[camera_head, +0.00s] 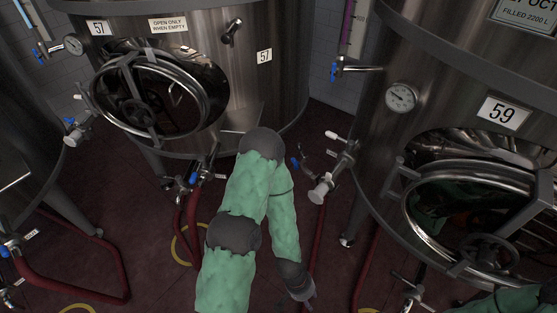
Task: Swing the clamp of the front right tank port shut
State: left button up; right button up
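The right steel tank (375,125) bears the plate 59. On its left side is a side fitting (320,190) with a grey round end, and a white-tipped handle (335,136) above it. A lower metal fitting (414,294) shows under the tank at the bottom edge. I cannot tell which of these is the front right port, nor the clamp's position. My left gripper (306,294) hangs low over the floor, left of tank 59 and apart from these fittings; its fingers are too small and dark to read. My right gripper is out of view; part of a green sleeve shows at bottom right.
Tank 57 (275,85) stands behind, with a round door (150,95) and a blue-handled valve (190,180). Red hoses (316,235) and a yellow ring (180,246) lie on the dark red floor. A tank leg (352,220) stands right of my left arm.

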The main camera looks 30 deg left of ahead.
aim_at(298, 146)
jog(key=k+j, duration=0.3)
jog(key=j, duration=0.15)
jog(key=k+j, duration=0.25)
jog(key=j, duration=0.25)
jog(key=k+j+z, duration=0.1)
jog(key=k+j, duration=0.2)
jog(key=j, duration=0.15)
jog(key=k+j, duration=0.25)
jog(key=j, duration=0.2)
jog(key=i+j+z, duration=0.15)
jog(key=j, duration=0.15)
jog(key=i+j+z, duration=0.1)
jog(key=j, duration=0.25)
jog(key=i+j+z, duration=0.15)
jog(key=j, duration=0.15)
jog(key=j+z, duration=0.1)
jog(key=j, duration=0.25)
jog(key=i, duration=0.05)
